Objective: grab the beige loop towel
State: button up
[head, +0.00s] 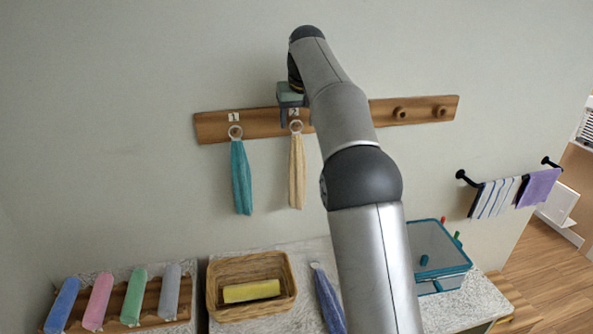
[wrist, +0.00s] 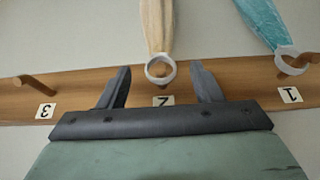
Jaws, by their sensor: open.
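The beige loop towel (head: 297,172) hangs by its white ring from the peg marked 2 on the wooden wall board. In the wrist view the beige towel (wrist: 156,25) and its ring (wrist: 160,69) show upside down, above the label 2. My gripper (head: 291,118) is up at the board in front of that peg. In the wrist view my gripper (wrist: 163,82) is open, with one finger on each side of the ring and a gap to it on both sides. The fingers hold nothing. The peg itself is mostly hidden by the ring.
A teal loop towel (head: 241,177) hangs from peg 1, left of the beige one. The wooden board (head: 415,111) has bare pegs to the right. Below are a wicker basket (head: 252,313), rolled towels (head: 98,302) and a teal-edged box (head: 440,247). A rail (head: 510,169) holds two towels.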

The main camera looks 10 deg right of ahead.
aim_at(296, 133)
jog(key=x, duration=0.5)
jog(key=shift+w+f, duration=0.15)
jog(key=shift+f, duration=0.15)
grip_shut()
jog(key=shift+r, duration=0.1)
